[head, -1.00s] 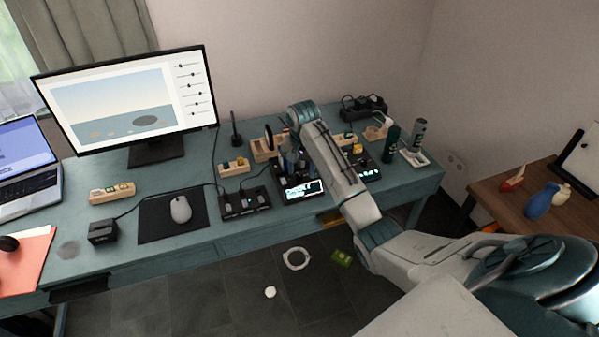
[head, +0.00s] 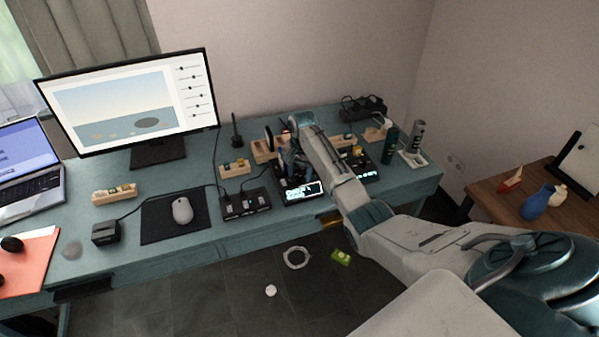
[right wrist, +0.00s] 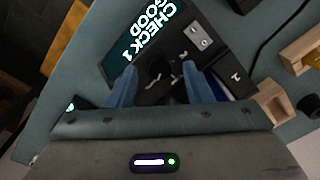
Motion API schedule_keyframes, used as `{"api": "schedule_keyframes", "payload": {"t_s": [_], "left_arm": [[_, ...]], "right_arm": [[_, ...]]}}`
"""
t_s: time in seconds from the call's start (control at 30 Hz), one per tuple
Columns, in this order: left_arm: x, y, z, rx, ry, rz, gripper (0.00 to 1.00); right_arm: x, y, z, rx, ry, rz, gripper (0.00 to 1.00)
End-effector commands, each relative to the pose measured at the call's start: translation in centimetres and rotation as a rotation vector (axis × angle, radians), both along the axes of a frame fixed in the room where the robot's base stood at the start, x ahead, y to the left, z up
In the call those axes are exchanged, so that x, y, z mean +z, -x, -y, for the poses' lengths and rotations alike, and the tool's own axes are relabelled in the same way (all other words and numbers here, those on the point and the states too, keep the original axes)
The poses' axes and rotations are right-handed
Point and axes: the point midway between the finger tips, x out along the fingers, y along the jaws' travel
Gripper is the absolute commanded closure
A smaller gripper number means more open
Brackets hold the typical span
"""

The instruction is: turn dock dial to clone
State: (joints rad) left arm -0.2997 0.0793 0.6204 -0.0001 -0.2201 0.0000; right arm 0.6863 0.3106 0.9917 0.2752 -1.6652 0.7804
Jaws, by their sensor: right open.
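A dark round knob, which looks like the dial (right wrist: 160,72), shows beside the screen. My right gripper (head: 291,170) is over the dock. In the right wrist view its blue fingers (right wrist: 162,86) are open, one on each side of the dial; I cannot tell whether they touch it. The dial's pointer setting is unclear. My left gripper is not in view.
A black hub (head: 246,204) stands left of the dock. Wooden holders (head: 234,169) stand behind it. A green bottle (head: 390,146) is at the right. A mouse (head: 182,210) lies on a black mat, with a monitor (head: 130,100) behind.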

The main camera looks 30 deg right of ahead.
Motion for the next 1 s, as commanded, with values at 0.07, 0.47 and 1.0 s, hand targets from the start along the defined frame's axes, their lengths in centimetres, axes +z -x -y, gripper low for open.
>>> {"api": "schedule_keyframes", "payload": {"t_s": [0.07,0.47,1.0], "left_arm": [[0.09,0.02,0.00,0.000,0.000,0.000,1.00],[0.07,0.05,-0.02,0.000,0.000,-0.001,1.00],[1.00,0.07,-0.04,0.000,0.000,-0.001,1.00]], "right_arm": [[-0.41,-0.01,-0.04,0.000,0.000,0.000,0.54],[-0.59,-0.02,-0.04,0.000,0.001,0.001,0.76],[-0.31,-0.04,-0.03,0.078,0.000,0.000,0.99]]}}
